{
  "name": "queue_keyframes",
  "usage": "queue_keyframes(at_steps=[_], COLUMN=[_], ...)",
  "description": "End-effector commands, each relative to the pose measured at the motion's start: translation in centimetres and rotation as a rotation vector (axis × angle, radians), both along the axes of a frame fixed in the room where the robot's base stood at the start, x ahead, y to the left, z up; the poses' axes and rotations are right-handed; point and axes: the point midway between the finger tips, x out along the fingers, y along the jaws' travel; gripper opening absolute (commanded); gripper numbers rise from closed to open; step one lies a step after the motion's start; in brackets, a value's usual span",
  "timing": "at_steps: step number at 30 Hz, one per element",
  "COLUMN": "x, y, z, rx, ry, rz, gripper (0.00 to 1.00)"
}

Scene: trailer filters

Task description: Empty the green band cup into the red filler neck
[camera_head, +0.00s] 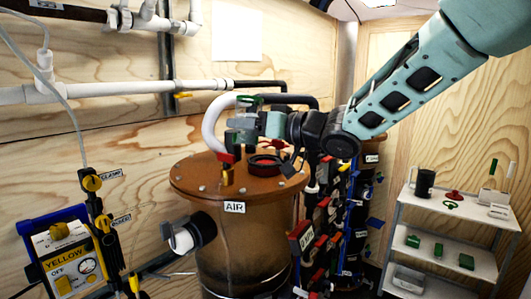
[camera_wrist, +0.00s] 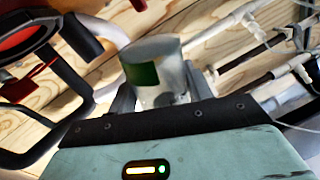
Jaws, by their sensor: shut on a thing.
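The green band cup (camera_wrist: 178,72) is a small grey cylinder with a green patch on its side. My gripper (camera_wrist: 162,96) is shut on it, with a finger on each side in the wrist view. The red filler neck (camera_head: 266,161) is a dark ring with red inside on the lid, below and right of my gripper. It also shows at the upper left of the wrist view (camera_wrist: 22,38), apart from the cup. The cup's contents are hidden.
The brown tank (camera_head: 240,245) has an AIR label. A brass fitting with a red top (camera_head: 227,172) stands on the lid beside the neck. A white-and-black curved pipe (camera_head: 211,125) rises behind my gripper. A shelf (camera_head: 440,240) stands right; a yellow box (camera_head: 65,262) is lower left.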

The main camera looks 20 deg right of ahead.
Motion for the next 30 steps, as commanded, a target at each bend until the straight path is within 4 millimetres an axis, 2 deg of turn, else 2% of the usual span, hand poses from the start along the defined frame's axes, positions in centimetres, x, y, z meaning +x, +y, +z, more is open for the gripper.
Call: queue_keyframes(at_steps=[12,18,30], x=[0.9,1.4,1.7], y=[-0.7,-1.1,-1.3], z=[0.5,-0.8,-1.3], rx=[0.132,0.193,0.226], ry=[0.162,0.237,0.279], rz=[0.001,0.0,0.001], gripper=[0.22,0.22,0.22])
